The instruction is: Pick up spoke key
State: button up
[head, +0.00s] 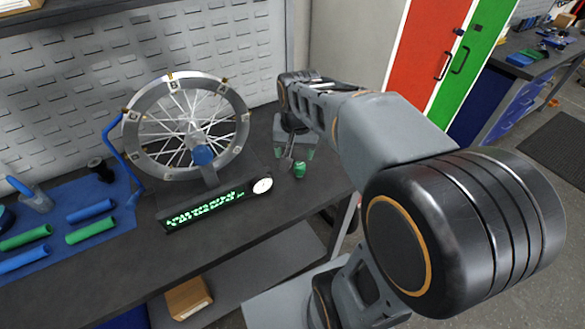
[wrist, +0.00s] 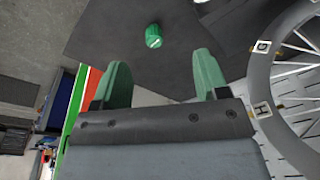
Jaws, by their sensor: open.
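The spoke key appears to be a small green, rounded piece (head: 299,170) on the dark bench top, right of the wheel stand. It also shows in the wrist view (wrist: 153,36), just beyond the fingertips and roughly between their lines. My gripper (head: 295,153) is over the bench close to the green piece. In the wrist view its two green fingers (wrist: 160,58) are spread apart with nothing between them. The fingers do not touch the green piece there. My arm hides part of the bench behind.
A spoked wheel (head: 171,83) with lettered tags stands left of my gripper, close to it. A black panel with green marks (head: 205,210) and a white dial (head: 262,186) sit in front. Blue and green grips (head: 91,211) lie on a blue mat (head: 60,196) farther left.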

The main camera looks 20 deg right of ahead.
jog(key=w+d+f+m+g, duration=0.2)
jog(key=w+d+m, duration=0.25)
jog(key=w, duration=0.25)
send_over(300, 164)
notch_tip(300, 164, down, 8)
jog(key=shift+r, duration=0.1)
jog(key=shift+f, duration=3.2)
jog(key=shift+c, duration=0.3)
jog(key=c, duration=0.9)
